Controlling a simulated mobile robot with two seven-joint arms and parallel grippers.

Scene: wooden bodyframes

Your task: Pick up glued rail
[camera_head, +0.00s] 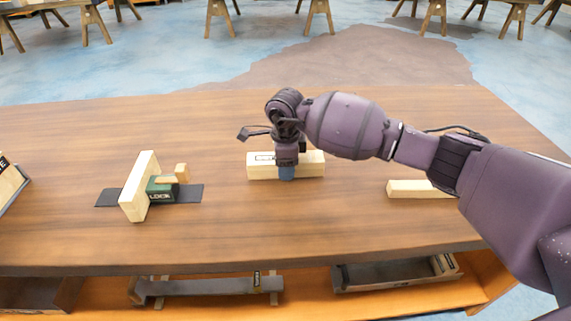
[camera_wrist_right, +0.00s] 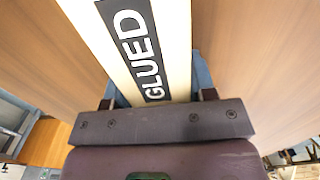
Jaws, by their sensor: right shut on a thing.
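The glued rail (camera_head: 312,164) is a pale wooden bar lying crosswise near the middle of the table in the head view. In the right wrist view the rail (camera_wrist_right: 176,35) fills the top centre, with a black label reading GLUED. My right gripper (camera_head: 287,172) points down over the rail, with its blue fingers around the rail's middle. In the right wrist view the gripper (camera_wrist_right: 152,95) has a finger on each side of the rail and is shut on it. I cannot tell whether the rail is touching the table. My left gripper is not in view.
A pale block assembly with a green LOCK part (camera_head: 161,190) stands on a dark mat (camera_head: 190,194) at the left. Another pale bar (camera_head: 408,189) lies right, partly behind my arm. A labelled panel (camera_head: 10,185) is at the far left. Trays (camera_head: 390,275) sit below the table's front edge.

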